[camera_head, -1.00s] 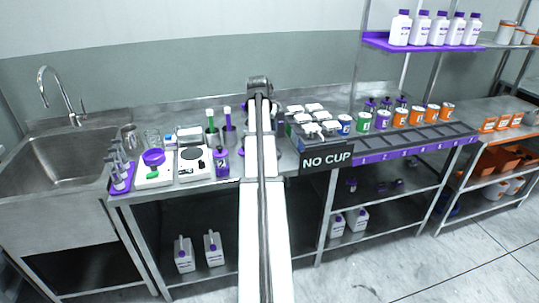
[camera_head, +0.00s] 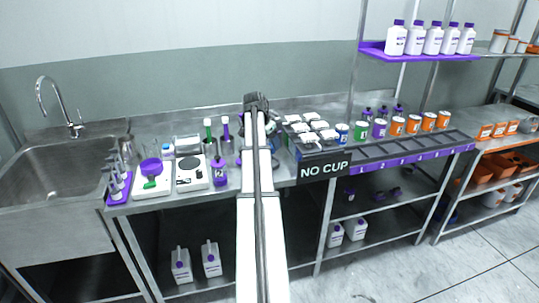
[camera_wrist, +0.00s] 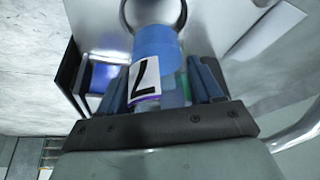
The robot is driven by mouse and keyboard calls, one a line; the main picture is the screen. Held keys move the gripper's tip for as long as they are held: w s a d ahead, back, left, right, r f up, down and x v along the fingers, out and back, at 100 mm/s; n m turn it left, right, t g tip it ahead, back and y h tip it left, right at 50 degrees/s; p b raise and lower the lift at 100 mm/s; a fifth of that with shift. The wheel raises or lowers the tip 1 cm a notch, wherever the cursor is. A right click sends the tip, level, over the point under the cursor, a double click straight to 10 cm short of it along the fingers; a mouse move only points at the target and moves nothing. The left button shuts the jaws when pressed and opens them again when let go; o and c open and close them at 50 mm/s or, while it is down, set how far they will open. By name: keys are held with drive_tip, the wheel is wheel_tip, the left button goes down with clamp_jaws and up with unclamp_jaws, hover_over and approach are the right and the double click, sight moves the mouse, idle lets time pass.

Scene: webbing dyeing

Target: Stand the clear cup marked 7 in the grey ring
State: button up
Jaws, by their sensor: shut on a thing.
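The cup marked 7 (camera_wrist: 146,80) is in the wrist view, with a white label and a black 7. It shows blue above and beside the label. My gripper (camera_wrist: 165,95) is shut on it, with a dark finger on each side. A grey, ring-like curve (camera_wrist: 181,22) shows just beyond the cup at the top; I cannot tell whether the cup is in it or only in front of it. In the head view my gripper (camera_head: 256,103) is over the back of the bench, and my arm hides the cup and the ring.
The steel bench carries a white scale (camera_head: 192,173), a purple bottle (camera_head: 219,172) and upright tools left of my arm. A sink (camera_head: 60,165) is at far left.

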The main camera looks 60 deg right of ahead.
drive_tip(key=shift+f, duration=2.7)
drive_tip(key=shift+f, duration=0.15)
drive_tip(key=o, duration=1.2)
drive_tip(key=v, duration=1.2)
